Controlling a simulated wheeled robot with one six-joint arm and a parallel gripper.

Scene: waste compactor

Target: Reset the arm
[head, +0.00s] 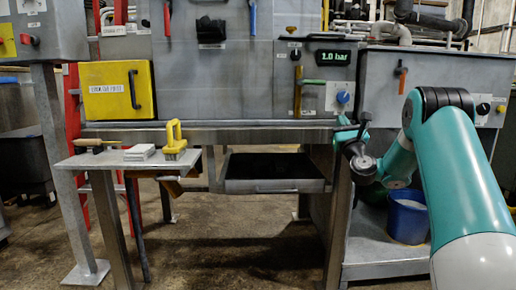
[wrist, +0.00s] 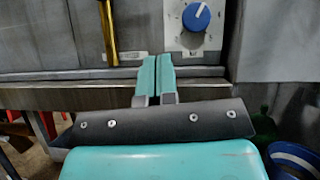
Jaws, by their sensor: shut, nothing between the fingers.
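My gripper (wrist: 156,75) has two teal fingers that lie side by side and closed, with nothing between them. In the head view my gripper (head: 352,128) is at the right end of the compactor's front ledge, below the blue knob (head: 343,97). My arm (head: 465,165) reaches in from the right, bent at a raised elbow. In the wrist view the fingers point at the machine front, below the blue knob (wrist: 196,17) and right of the brass handle (wrist: 108,35). I cannot tell whether the fingertips touch the ledge.
A yellow panel (head: 117,90) is on the left of the compactor. A side shelf (head: 100,162) holds a yellow-handled tool (head: 174,143), a white block (head: 139,152) and a brush-like item (head: 96,144). A dark tray (head: 262,187) sits under the machine. A blue bucket (head: 408,216) stands right.

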